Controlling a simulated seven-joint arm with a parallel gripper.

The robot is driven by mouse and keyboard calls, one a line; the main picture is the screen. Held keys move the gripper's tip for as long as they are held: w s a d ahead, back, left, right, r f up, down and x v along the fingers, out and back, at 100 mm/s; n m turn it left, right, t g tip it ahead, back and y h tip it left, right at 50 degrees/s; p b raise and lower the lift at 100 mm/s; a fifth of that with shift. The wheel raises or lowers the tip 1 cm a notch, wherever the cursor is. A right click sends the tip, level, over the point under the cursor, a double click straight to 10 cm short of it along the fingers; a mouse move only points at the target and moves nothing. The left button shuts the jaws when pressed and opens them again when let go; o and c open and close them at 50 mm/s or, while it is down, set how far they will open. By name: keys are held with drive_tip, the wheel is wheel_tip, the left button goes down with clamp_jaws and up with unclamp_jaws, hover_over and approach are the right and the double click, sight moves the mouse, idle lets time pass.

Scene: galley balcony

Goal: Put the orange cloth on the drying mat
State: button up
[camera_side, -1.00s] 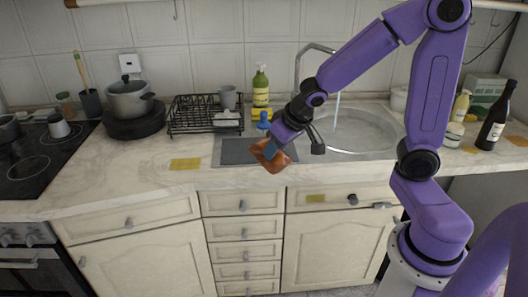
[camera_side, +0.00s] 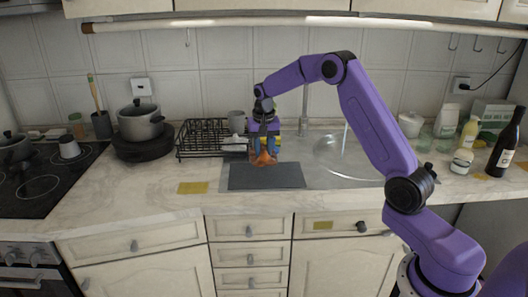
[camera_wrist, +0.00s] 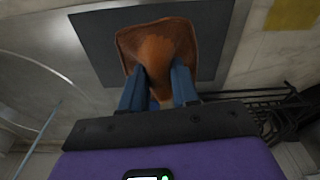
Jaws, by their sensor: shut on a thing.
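The orange cloth (camera_side: 264,158) hangs bunched between the blue fingers of my gripper (camera_side: 264,145), which is shut on it. In the wrist view the cloth (camera_wrist: 157,45) spreads out beyond the fingertips (camera_wrist: 158,85). The drying mat (camera_side: 266,177) is a dark grey rectangle on the counter by the sink. In the side view the cloth is at the mat's back edge; in the wrist view it overlaps the mat (camera_wrist: 98,42). I cannot tell whether the cloth touches the mat.
A black dish rack (camera_side: 203,138) with a grey cup (camera_side: 237,122) stands just left of my gripper. The sink (camera_side: 345,155), with running water, is to the right. A yellow cloth (camera_side: 193,188) lies left of the mat. The front counter is clear.

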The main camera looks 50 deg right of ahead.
drive_tip(key=shift+m+g+y, duration=0.4)
drive_tip(key=shift+m+g, duration=0.1)
drive_tip(key=shift+m, duration=0.1)
drive_tip(key=d, duration=0.1)
drive_tip(key=w+d+f, duration=0.2)
drive_tip(key=shift+d+f, duration=0.15)
drive_tip(key=shift+d, duration=0.15)
drive_tip(key=shift+f, duration=3.05)
drive_tip(key=shift+f, duration=0.4)
drive_tip(key=o, duration=1)
drive_tip(key=shift+r, duration=0.1)
drive_tip(key=shift+r, duration=1.45)
drive_tip(key=shift+r, duration=2)
